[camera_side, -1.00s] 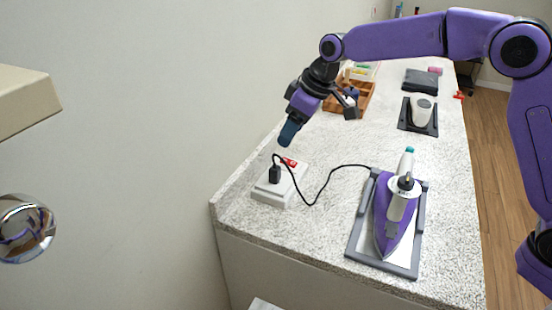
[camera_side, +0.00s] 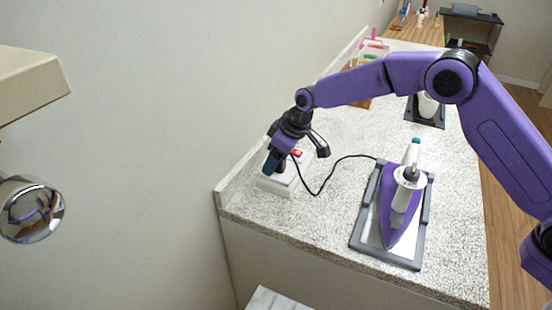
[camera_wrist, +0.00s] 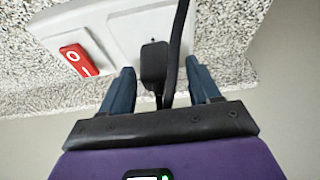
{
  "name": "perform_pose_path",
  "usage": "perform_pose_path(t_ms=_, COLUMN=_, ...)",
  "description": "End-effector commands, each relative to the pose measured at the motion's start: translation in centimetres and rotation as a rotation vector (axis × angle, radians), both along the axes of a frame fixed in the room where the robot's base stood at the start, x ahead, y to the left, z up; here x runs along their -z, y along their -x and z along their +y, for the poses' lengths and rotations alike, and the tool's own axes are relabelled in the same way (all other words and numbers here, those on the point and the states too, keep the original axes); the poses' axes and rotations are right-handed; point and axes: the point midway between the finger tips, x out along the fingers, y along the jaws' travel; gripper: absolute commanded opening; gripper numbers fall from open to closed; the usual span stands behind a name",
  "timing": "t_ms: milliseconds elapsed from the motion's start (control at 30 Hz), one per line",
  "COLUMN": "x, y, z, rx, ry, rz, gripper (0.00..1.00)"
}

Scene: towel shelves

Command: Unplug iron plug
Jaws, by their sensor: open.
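The black iron plug (camera_wrist: 153,62) sits in the white socket box (camera_wrist: 115,30), with its black cord (camera_wrist: 178,40) running up from it in the wrist view. My gripper (camera_wrist: 160,85) is open, with one blue finger on each side of the plug and cord, apart from the plug. In the side view my gripper (camera_side: 274,162) is down at the socket box (camera_side: 272,184) and hides the plug. The purple iron (camera_side: 400,205) rests on a grey-framed stand (camera_side: 356,225), and the cord (camera_side: 325,180) runs from it to the box.
A red rocker switch (camera_wrist: 79,60) is on the box beside the plug. The wall (camera_side: 200,100) is close on the left of the speckled counter (camera_side: 300,225). A white object (camera_side: 427,104) on a dark base stands farther back. The counter between box and iron is clear except for the cord.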

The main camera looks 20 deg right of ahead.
Motion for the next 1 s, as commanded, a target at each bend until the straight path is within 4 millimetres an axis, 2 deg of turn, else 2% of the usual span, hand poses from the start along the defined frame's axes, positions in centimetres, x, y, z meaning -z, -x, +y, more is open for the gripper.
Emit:
perform_pose_path(t_ms=300, x=0.24, y=-0.09, z=0.06, rx=0.001, ry=-0.001, rz=0.0, gripper=0.62)
perform_pose_path(t_ms=333, x=0.24, y=-0.09, z=0.06, rx=0.001, ry=-0.001, rz=0.0, gripper=0.58)
perform_pose_path(t_ms=500, x=0.24, y=-0.08, z=0.06, rx=0.001, ry=0.0, rz=0.0, gripper=0.06)
perform_pose_path(t_ms=1000, x=-0.1, y=-0.09, z=0.05, rx=0.001, ry=-0.001, rz=0.0, gripper=0.06)
